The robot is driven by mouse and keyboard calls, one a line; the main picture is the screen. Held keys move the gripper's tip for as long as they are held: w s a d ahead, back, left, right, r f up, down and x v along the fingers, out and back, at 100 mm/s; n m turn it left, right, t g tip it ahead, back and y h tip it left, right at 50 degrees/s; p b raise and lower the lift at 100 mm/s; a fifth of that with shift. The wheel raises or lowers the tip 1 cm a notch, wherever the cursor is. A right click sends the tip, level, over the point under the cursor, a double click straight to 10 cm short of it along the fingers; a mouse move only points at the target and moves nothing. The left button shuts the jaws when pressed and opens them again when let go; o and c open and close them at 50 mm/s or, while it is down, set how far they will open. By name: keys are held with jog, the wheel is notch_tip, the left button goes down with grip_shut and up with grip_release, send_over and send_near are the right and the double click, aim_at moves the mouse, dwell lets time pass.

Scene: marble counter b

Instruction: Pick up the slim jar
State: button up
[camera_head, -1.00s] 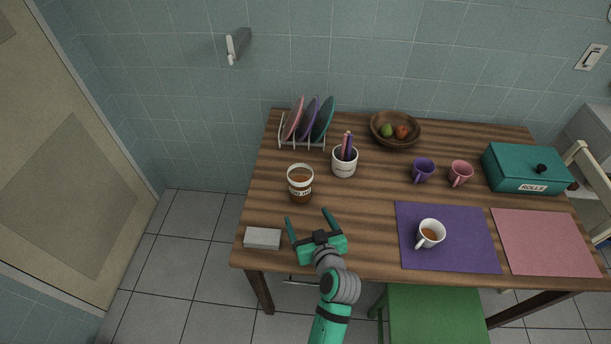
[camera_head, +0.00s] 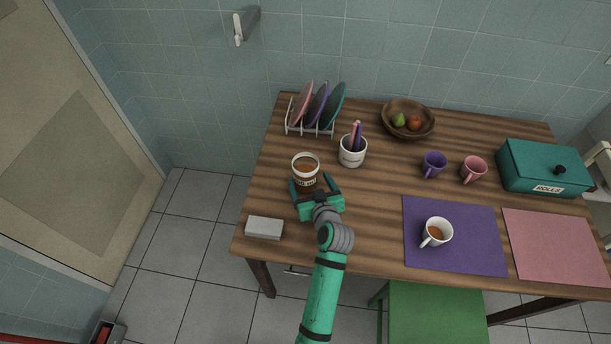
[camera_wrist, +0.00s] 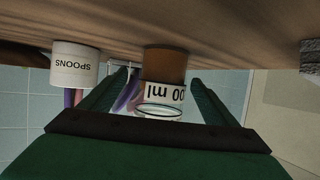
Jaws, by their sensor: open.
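The slim jar (camera_head: 305,168) stands upright on the wooden table, with brown contents, a white rim and a white label. My gripper (camera_head: 311,181) is open and low over the table at the jar's near side, its fingers pointing at it. In the wrist view, which is upside down, the jar (camera_wrist: 165,68) appears between the two open fingers, its label partly reading "00 ml". I cannot tell whether either finger touches it.
A white spoons pot (camera_head: 352,152) stands right of the jar; it also shows in the wrist view (camera_wrist: 74,66). A plate rack (camera_head: 312,128) is behind. A grey block (camera_head: 264,228) lies front left. A white mug (camera_head: 436,232) sits on the purple mat (camera_head: 468,255).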

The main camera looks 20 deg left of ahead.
aim_at(303, 166)
jog(key=shift+a+x, duration=0.2)
jog(key=shift+x, duration=1.7)
jog(key=shift+s+r, duration=0.1)
jog(key=shift+r, duration=0.1)
jog(key=c, duration=1.5)
jog(key=shift+r, duration=0.2)
jog(key=shift+r, duration=1.05)
jog(key=shift+s+d+r, duration=0.75)
jog(key=shift+s+r, duration=1)
jog(key=shift+s, duration=0.45)
jog(key=shift+s+d+r, duration=0.75)
jog(key=shift+s+r, duration=0.95)
jog(key=shift+s, duration=0.45)
jog(key=shift+s+d+r, duration=0.75)
jog(key=shift+s+r, duration=1)
jog(key=shift+s, duration=0.45)
